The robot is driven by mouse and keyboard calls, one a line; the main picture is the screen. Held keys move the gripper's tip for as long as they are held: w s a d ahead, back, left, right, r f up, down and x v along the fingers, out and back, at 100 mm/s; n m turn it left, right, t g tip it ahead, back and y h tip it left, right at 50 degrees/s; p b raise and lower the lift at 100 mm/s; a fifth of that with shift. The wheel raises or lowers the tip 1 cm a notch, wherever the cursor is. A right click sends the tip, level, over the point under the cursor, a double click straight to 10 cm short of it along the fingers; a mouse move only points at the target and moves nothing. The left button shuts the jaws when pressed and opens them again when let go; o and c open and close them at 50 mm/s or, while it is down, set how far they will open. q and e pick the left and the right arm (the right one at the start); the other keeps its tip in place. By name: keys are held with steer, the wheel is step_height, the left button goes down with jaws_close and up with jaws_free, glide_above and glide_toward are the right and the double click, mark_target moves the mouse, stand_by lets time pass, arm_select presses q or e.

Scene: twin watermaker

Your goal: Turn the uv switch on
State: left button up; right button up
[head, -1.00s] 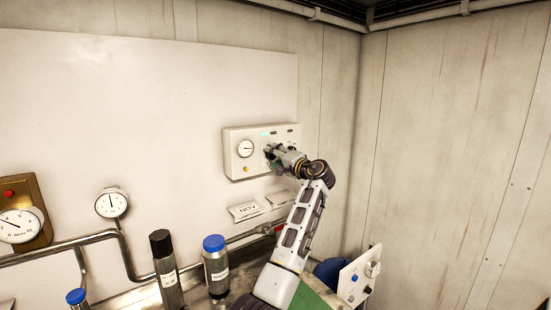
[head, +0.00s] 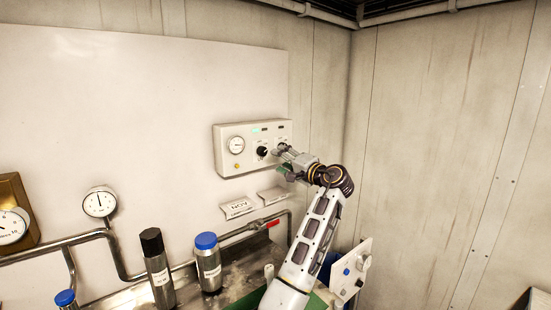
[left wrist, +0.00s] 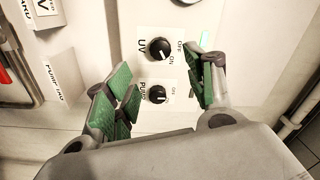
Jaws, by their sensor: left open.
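The white control panel (head: 228,160) is on the back wall. Its black UV knob (head: 262,151) is in clear sight in the head view, below a small green display. In the left wrist view the UV knob (left wrist: 159,48) has OFF and ON labels beside it; its pointer is too small to read surely. The black PUMP knob (left wrist: 157,93) is below it there. My left gripper (head: 281,156) is open at the panel, to the right of the UV knob. In the wrist view its green-padded fingers (left wrist: 160,88) stand on either side of the PUMP knob, apart from it.
A round gauge (head: 236,144) and a yellow button are on the panel's left. Two label plates (head: 239,207) are below it. A pipe with a red handle (head: 272,224) runs lower. Bottles with blue (head: 206,241) and black caps stand below left.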

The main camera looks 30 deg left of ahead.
arm_select(q)
steer(key=shift+v, duration=1.35)
steer(key=shift+d, duration=0.1)
